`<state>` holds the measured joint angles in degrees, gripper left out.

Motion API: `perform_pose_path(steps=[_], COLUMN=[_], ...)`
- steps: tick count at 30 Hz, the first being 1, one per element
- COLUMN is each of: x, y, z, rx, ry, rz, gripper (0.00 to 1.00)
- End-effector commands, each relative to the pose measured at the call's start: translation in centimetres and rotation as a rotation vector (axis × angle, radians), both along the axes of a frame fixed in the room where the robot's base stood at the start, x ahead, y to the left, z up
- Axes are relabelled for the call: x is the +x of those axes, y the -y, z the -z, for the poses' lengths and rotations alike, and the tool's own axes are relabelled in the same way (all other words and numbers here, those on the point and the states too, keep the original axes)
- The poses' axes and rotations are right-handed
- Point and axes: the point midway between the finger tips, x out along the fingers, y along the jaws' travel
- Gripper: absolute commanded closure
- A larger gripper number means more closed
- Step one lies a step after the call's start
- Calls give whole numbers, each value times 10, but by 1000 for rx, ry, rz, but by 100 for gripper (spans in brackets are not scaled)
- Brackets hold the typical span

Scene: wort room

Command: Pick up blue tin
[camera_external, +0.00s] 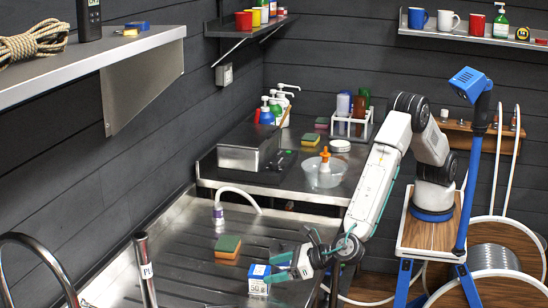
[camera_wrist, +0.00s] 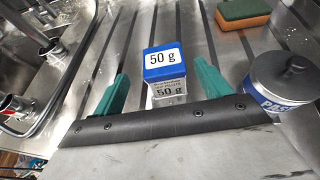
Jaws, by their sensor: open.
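A small box-shaped blue tin (camera_external: 258,280) with white sides and a "50 g" label stands upright on the ribbed steel drainboard. It shows in the wrist view (camera_wrist: 163,63), where its blue lid faces my camera. My gripper (camera_external: 280,267) is open, its teal fingers low over the drainboard just right of the tin. In the wrist view, my gripper (camera_wrist: 163,78) has one finger on each side of the tin, with gaps between. The tin's lower part is hidden behind my gripper's dark edge.
A green-and-orange sponge (camera_external: 228,247) lies behind the tin. A round canister (camera_wrist: 283,82) with a black-knobbed lid and blue label stands close to my right finger in the wrist view. A steel pipe (camera_external: 146,270) rises at left; the drainboard between is clear.

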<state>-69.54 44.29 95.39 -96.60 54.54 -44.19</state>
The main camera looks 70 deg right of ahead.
Motion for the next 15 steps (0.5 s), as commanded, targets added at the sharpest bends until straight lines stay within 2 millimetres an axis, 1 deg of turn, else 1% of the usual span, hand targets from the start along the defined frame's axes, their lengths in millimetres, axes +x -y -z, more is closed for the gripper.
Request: perform_pose_path(steps=[4,10,12,15], x=[13,42,48,49], y=[0,-1,-2,-3], z=[5,15,17,18], rx=[-1,1,1,2], ry=[-1,-1,-1,-1], rz=[1,3,2,1], gripper=[24,24,24,24])
